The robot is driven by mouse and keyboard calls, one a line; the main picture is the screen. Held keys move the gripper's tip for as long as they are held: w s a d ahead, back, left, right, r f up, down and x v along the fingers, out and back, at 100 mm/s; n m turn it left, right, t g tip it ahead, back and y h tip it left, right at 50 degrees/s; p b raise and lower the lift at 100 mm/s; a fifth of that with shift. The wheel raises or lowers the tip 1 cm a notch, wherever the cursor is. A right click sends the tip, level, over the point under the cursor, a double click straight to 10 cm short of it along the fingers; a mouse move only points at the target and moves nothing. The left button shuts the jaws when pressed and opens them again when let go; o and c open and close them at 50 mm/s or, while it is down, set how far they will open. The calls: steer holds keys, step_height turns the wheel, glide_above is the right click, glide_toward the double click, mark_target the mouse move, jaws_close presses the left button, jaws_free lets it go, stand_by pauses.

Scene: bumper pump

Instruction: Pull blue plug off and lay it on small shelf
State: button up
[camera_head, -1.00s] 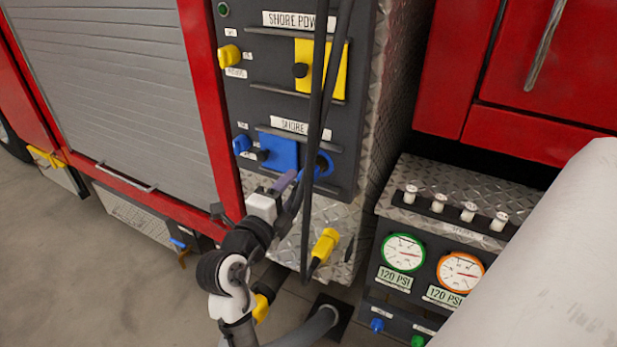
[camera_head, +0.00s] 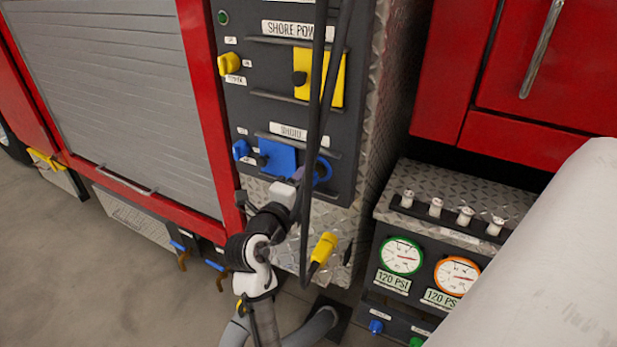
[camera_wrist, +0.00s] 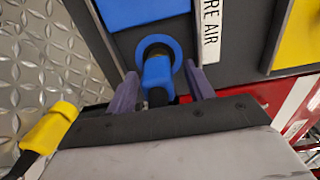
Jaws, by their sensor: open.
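The blue plug (camera_head: 323,170) sits in the lower part of the dark panel, beside a square blue flap (camera_head: 279,157). In the wrist view the plug (camera_wrist: 157,72) has a round collar and a narrower body pointing toward me. My gripper (camera_wrist: 160,80) is open, with one purple finger on each side of the plug body; I cannot tell whether they touch it. In the head view my gripper (camera_head: 299,180) is just below and left of the plug, partly hidden by hanging black cables. Narrow ledges (camera_head: 284,97) cross the panel; I cannot tell which is the small shelf.
Black cables (camera_head: 318,110) hang in front of the panel. A yellow connector (camera_head: 323,248) hangs below, near the diamond plate. A yellow flap (camera_head: 325,78) and yellow knob (camera_head: 229,63) are higher up. A gauge box (camera_head: 420,255) stands at right.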

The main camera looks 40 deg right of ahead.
mark_target(311, 177)
steer(key=shift+b+x, duration=0.35)
steer(key=shift+x, duration=1.2)
steer(key=shift+f+b, duration=0.15)
steer(key=shift+b, duration=0.6)
steer(key=shift+c, duration=0.2)
jaws_close()
steer(key=b+v, duration=0.1)
steer(key=v, duration=0.5)
stand_by(1.1)
